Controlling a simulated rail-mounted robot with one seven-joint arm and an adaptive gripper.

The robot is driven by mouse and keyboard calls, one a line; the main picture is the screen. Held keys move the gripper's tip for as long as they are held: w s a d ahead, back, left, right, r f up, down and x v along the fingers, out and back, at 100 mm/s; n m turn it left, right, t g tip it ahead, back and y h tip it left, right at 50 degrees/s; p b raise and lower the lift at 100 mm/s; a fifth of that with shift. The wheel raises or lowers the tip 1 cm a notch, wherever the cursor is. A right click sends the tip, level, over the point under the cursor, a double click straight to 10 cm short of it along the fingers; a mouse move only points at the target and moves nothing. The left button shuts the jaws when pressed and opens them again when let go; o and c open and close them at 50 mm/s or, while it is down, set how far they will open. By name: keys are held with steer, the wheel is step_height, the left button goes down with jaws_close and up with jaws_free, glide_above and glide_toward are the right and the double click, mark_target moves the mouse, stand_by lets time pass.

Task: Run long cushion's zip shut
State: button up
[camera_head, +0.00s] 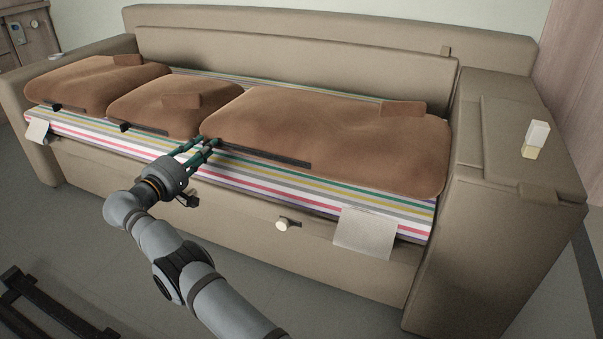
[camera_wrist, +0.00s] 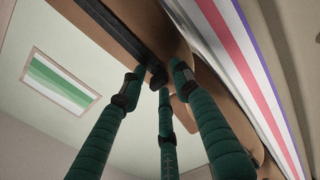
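The long cushion (camera_head: 330,133) is brown and lies at the right on the striped sofa base. Its dark zip strip (camera_head: 267,153) runs along the lower front edge; it also shows in the wrist view (camera_wrist: 85,22). My gripper (camera_head: 207,142) is at the left end of this strip, by the cushion's front left corner. In the wrist view, its green-sleeved fingers (camera_wrist: 158,82) are spread around a small dark piece (camera_wrist: 157,74) at the strip's end, probably the zip pull. Gaps show beside that piece; contact is unclear.
Two shorter brown cushions (camera_head: 95,80) (camera_head: 172,105) lie to the left, close to my gripper. The sofa's right arm (camera_head: 510,130) bears a small white and yellow block (camera_head: 536,140). A pale sheet (camera_head: 366,233) and a round knob (camera_head: 282,225) are on the front.

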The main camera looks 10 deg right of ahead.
steer(key=b+v, duration=0.5)
steer(key=v, duration=0.3)
steer(key=shift+b, duration=0.3)
steer(key=shift+o, duration=0.2)
